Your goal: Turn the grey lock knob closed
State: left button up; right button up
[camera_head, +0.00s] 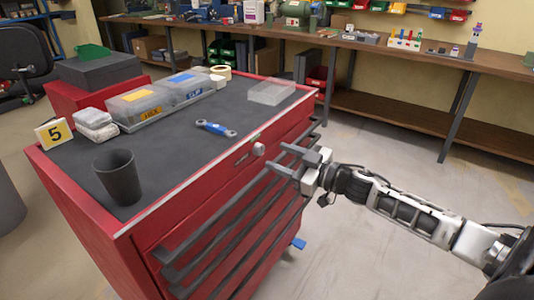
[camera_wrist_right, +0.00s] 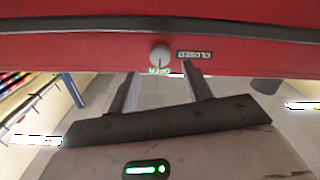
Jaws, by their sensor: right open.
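The grey lock knob (camera_head: 258,149) is on the upper front face of the red tool cabinet (camera_head: 135,250). In the right wrist view the round knob (camera_wrist_right: 160,56) shows next to an upside-down CLOSED label (camera_wrist_right: 195,55). A green OPEN label (camera_wrist_right: 159,71) sits at the knob's lower edge, and a dark line on the knob points toward it. My right gripper (camera_head: 278,157) is open and empty in front of the knob, apart from it. In the wrist view its two fingers (camera_wrist_right: 160,76) lie on either side of the knob's line. My left gripper is not in view.
Dark drawer handles (camera_head: 235,205) stick out below the knob. A workbench (camera_head: 400,45) stands behind. The floor at right is clear.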

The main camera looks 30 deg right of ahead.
aim_at(262, 150)
jog(key=shift+x, duration=2.4)
jog(key=c, duration=1)
